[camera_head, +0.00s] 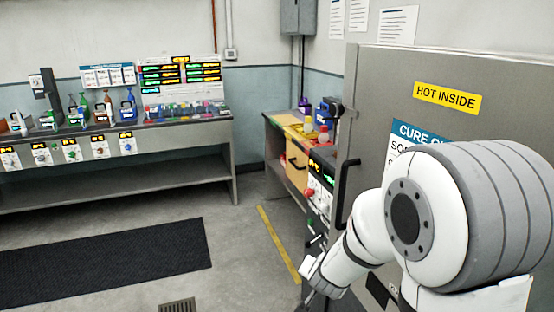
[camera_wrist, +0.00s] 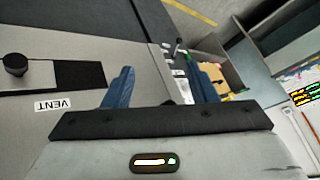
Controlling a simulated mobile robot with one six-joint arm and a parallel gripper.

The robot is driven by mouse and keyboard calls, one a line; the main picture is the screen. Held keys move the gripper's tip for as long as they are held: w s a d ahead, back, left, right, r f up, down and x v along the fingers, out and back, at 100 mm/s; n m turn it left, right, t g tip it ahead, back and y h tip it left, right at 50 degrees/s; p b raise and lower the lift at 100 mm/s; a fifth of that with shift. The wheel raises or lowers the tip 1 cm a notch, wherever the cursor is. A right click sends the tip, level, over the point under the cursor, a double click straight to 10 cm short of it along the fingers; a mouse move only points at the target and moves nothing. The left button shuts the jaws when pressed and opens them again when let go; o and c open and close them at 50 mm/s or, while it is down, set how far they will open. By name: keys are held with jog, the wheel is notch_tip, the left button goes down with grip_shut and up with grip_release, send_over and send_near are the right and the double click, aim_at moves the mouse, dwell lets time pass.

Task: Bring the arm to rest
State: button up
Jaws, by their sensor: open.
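My arm reaches across the right of the head view, in front of a grey oven cabinet (camera_head: 375,70). Its wrist end points down and left at the bottom edge of that view, where the fingers are hard to make out. In the wrist view my gripper (camera_wrist: 162,86) has its two blue fingers spread apart with nothing between them. A grey panel with a black knob (camera_wrist: 15,65) and a VENT label (camera_wrist: 53,104) lies beside the left finger. I cannot tell the gap between the gripper and that panel.
The cabinet has a black door handle (camera_head: 346,190) and a yellow HOT INSIDE sign (camera_head: 446,98). A cluttered side bench (camera_head: 268,117) stands left of it. A long workbench (camera_head: 215,131) lines the back wall. The floor around the black mat (camera_head: 110,262) is clear.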

jog(key=s+d+r+n+g+p, duration=0.1)
jog(key=s+d+r+n+g, duration=0.1)
jog(key=s+r, duration=0.5)
jog(key=s+d+r+n+g+p, duration=0.1)
jog(key=s+r, duration=0.6)
jog(key=s, duration=0.8)
jog(key=d+n+g, duration=0.1)
jog(key=n+g, duration=0.1)
jog(key=n, duration=0.1)
jog(key=shift+n+g+y, duration=0.3)
jog(key=shift+n, duration=0.1)
jog(key=shift+w, duration=0.1)
